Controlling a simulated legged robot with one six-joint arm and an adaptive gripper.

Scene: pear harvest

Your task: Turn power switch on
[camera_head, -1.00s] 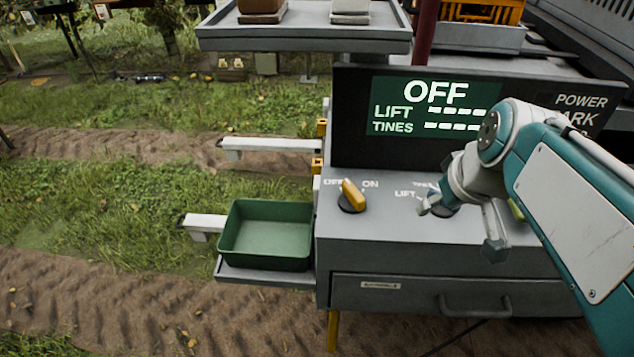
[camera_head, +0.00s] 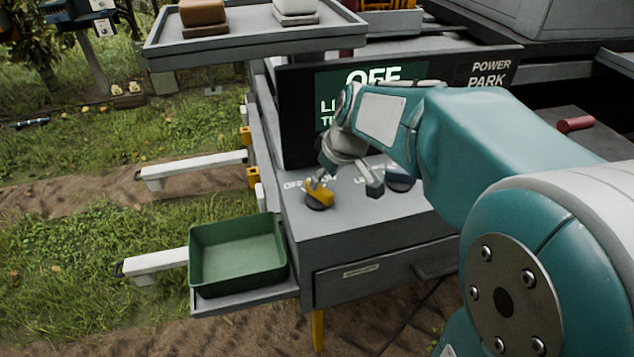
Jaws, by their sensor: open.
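The power switch (camera_head: 320,197) is a yellow knob on a dark round base, on the grey console top (camera_head: 335,225). The labels OFF and ON behind it are partly covered by my gripper. My gripper (camera_head: 343,187) is open, with one finger close to or touching the knob's upper left and the other to its right, over the console. I cannot tell whether they touch. The black display (camera_head: 385,75) behind shows OFF, with its lower lines partly hidden by my arm.
A dark second knob (camera_head: 400,184) sits to the right, partly hidden by my arm. A green bin (camera_head: 238,284) stands on a side shelf at the left. A grey upper shelf (camera_head: 260,42) holds two blocks. A drawer (camera_head: 375,275) is in the console front.

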